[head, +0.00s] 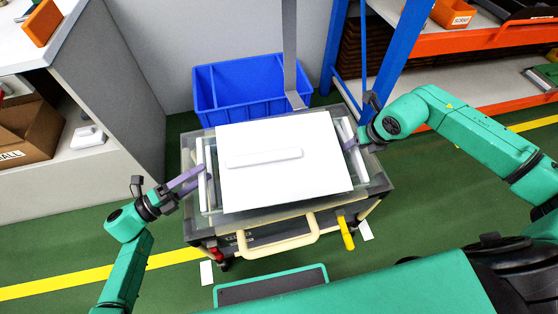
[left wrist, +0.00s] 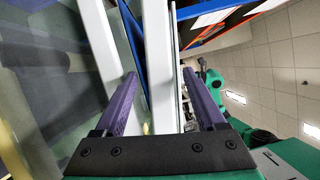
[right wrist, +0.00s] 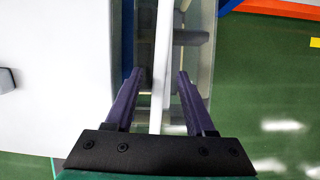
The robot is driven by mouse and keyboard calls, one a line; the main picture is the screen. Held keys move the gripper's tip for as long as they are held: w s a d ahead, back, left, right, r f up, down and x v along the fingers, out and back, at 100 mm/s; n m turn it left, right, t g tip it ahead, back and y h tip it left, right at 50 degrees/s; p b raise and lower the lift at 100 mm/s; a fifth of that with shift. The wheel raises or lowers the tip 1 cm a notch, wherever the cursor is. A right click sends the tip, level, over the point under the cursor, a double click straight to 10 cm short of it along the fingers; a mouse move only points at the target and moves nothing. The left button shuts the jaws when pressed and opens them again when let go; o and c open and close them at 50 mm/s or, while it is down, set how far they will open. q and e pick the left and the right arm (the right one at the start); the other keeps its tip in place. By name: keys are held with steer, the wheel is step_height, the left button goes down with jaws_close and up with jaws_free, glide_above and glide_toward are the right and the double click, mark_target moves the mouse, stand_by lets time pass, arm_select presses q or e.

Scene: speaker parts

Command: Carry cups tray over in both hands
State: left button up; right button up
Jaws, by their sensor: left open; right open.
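The white cups tray (head: 285,185) sits on top of a wheeled cart, with a flat white top and a raised white bar on it. White side rails stand at its left and right. No cups are visible. My left gripper (head: 202,174) is open at the left rail, and in the left wrist view its purple fingers stand either side of the white rail (left wrist: 157,70). My right gripper (head: 350,144) is open at the right rail; in the right wrist view the thin white rail (right wrist: 161,65) runs between its fingers, with gaps visible.
The cart (head: 377,188) has a cream front handle (head: 280,242) and a yellow lever (head: 346,233). A blue bin (head: 240,85) stands behind it. A grey counter is at left, and a blue-and-orange shelf (head: 480,40) at back right. Green floor is open at left front.

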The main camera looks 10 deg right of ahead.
arm_select(q)
steer(key=shift+w+d, duration=0.25)
steer(key=shift+d, duration=0.2)
arm_select(e)
steer(key=shift+w+f, duration=0.2)
steer(key=shift+f, duration=0.25)
arm_select(q)
steer(key=c, duration=0.8)
arm_select(e)
steer(key=c, duration=0.8)
arm_select(q)
jaws_close()
arm_select(e)
jaws_close()
arm_select(q)
steer(key=shift+r, duration=0.1)
